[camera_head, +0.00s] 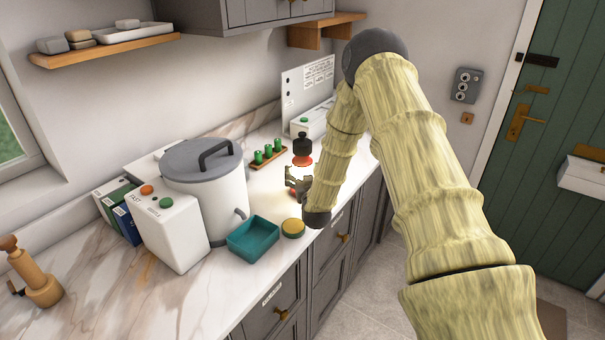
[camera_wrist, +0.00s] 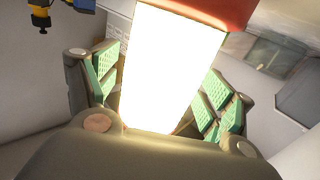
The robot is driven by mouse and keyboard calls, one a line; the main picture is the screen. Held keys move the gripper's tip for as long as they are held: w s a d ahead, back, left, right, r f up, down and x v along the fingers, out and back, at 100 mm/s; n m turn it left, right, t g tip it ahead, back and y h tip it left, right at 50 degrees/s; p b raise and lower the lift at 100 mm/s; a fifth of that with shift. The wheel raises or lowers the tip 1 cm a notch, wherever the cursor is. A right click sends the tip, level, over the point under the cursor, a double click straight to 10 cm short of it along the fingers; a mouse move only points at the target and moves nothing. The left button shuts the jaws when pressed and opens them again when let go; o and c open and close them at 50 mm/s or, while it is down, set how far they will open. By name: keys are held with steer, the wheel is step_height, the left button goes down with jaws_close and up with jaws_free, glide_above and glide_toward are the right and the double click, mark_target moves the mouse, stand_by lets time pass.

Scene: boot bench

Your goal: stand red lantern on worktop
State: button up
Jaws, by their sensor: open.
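The red lantern (camera_wrist: 160,70) fills the middle of the wrist view, with a glowing white body and a red end (camera_wrist: 215,10). It lies between the green-padded fingers of my gripper (camera_wrist: 163,85), which is open around it. Whether the pads touch it is unclear. In the head view my gripper (camera_head: 296,184) is over the right part of the marble worktop (camera_head: 165,300), near its front edge.
A teal tray (camera_head: 253,240) and a yellow round tin (camera_head: 293,228) stand near the front edge. A white urn (camera_head: 208,185) is to the left. Behind my gripper are a rack of green bottles (camera_head: 268,156) and a black weight-like object (camera_head: 302,145). The front-left worktop is largely clear.

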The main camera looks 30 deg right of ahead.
steer(key=shift+r, duration=0.1)
steer(key=b+v, duration=0.3)
steer(key=v, duration=0.9)
steer(key=shift+b, duration=0.4)
steer(key=shift+s, duration=0.1)
